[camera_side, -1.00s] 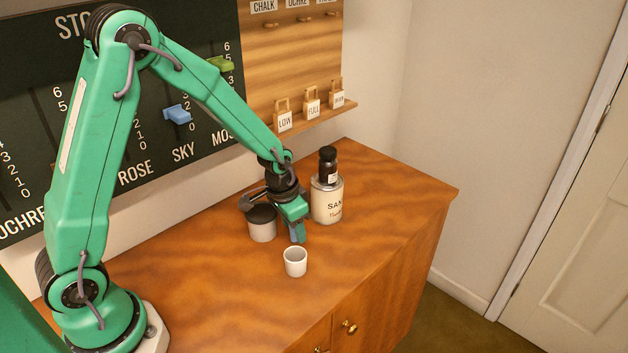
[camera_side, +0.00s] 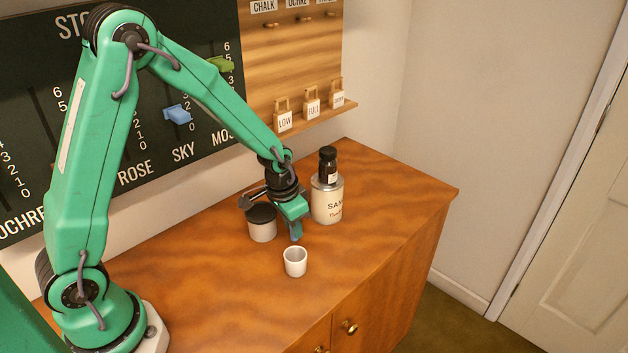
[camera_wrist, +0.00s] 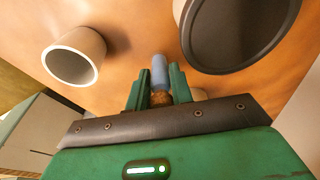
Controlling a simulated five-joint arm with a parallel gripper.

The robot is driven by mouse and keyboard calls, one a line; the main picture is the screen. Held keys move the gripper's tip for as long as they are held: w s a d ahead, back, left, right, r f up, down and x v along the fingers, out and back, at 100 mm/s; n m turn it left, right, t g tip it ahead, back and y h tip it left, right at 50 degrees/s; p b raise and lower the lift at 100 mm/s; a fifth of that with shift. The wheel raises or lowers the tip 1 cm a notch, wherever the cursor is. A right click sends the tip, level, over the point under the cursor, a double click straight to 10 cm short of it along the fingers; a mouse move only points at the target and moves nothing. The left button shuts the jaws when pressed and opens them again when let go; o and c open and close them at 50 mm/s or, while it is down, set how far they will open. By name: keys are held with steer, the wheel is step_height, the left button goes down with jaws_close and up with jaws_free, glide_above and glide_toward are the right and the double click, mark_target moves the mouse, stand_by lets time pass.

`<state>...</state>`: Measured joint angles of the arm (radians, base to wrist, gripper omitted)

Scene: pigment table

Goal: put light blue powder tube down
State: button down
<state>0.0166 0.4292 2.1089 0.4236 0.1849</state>
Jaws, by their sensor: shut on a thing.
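The light blue powder tube (camera_wrist: 160,69) is between the two fingers of my gripper (camera_wrist: 159,80) in the wrist view, with a brown cork-like end close to the palm. In the side view my gripper (camera_side: 296,222) points down over the cabinet top, and only a small blue part of the tube (camera_side: 296,236) shows below the fingers. The fingers are shut on the tube. The tube's lower end is close to the wooden top; I cannot tell whether it touches.
A white cup (camera_side: 295,268) stands in front of my gripper. A dark-lidded grey jar (camera_side: 262,230) stands close on the left. A cream canister (camera_side: 327,205) with a dark bottle (camera_side: 328,163) on it stands on the right. The wooden top (camera_side: 390,190) is clear further right.

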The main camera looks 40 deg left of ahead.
steer(key=shift+r, duration=0.55)
step_height(320, 180, up, 3)
steer(key=shift+d+r, duration=0.1)
steer(key=shift+d, duration=0.05)
steer(key=s+d+r, duration=0.6)
steer(key=d, duration=0.3)
steer(key=shift+d+r+h, duration=0.25)
steer(key=shift+d+h, duration=0.05)
steer(key=w+a+n, duration=0.2)
steer(key=w, duration=2.6)
steer(key=shift+w+a+r+n, duration=0.15)
steer(key=shift+w+a+n, duration=0.05)
steer(key=shift+a+n, duration=0.2)
steer(key=w+a+f, duration=0.2)
steer(key=a, duration=0.1)
steer(key=w+a+f, duration=0.1)
steer(key=a+f, duration=0.1)
steer(key=a, duration=0.1)
steer(key=w+a+f, duration=0.2)
steer(key=a+f, duration=0.1)
steer(key=a, duration=0.1)
steer(key=shift+w+a, duration=0.1)
steer(key=shift+w, duration=0.2)
